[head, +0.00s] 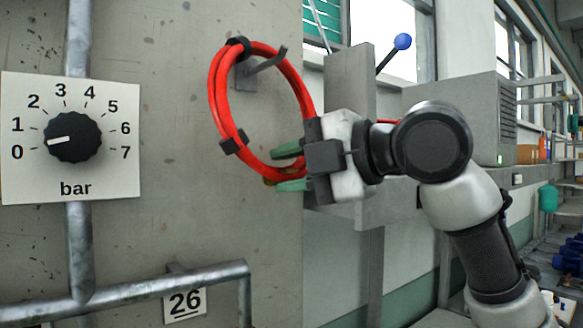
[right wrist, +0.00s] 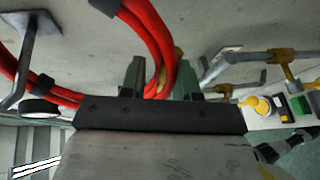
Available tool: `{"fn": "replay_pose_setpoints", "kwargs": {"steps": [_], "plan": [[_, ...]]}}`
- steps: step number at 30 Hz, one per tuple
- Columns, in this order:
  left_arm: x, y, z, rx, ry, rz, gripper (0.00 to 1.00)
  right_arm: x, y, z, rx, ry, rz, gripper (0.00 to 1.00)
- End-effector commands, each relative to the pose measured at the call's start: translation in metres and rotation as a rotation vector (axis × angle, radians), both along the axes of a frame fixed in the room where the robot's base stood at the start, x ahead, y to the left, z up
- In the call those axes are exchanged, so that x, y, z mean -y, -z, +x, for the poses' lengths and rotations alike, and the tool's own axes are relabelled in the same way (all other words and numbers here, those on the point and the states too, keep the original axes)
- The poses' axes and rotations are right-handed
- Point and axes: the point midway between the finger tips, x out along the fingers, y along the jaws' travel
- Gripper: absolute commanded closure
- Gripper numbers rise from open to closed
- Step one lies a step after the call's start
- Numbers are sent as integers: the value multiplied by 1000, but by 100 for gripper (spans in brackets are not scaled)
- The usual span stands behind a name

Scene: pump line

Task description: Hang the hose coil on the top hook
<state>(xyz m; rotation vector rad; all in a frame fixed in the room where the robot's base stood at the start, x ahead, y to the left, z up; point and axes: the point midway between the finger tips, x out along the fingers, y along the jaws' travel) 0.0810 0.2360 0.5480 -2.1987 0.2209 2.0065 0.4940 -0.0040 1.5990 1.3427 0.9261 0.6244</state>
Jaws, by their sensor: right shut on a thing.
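The hose coil (head: 217,101) is a red ring with black straps, held upright before the concrete wall in the head view. My right gripper (head: 284,168) is shut on its lower right side. The hose also passes between the green fingers (right wrist: 160,78) in the right wrist view. A grey hook (head: 265,66) with an upturned tip sticks out from a wall plate. In the head view it appears within the upper part of the ring, with the top strap above the plate. The hook shows in the right wrist view (right wrist: 17,93). I cannot tell whether hose and hook touch.
A bent pipe (head: 165,287) and a sign reading 26 (head: 185,304) are below. A grey post (head: 349,85) and blue-knobbed lever (head: 402,41) stand right of the coil.

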Motion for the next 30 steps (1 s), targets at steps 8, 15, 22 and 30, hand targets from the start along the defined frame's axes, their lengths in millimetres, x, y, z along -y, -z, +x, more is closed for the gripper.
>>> {"fn": "replay_pose_setpoints", "kwargs": {"steps": [8,15,22,30], "plan": [[0,0,0,0,-1,0,100,-1,2,0,-2,-1,-5,60],[0,0,0,0,-1,1,100,0,1,0,-1,-1,-3,39],[0,2,0,0,-1,0,100,3,1,-2,-2,0,-3,39],[0,21,0,0,-1,0,100,41,-6,-25,2,3,-1,39]]}}
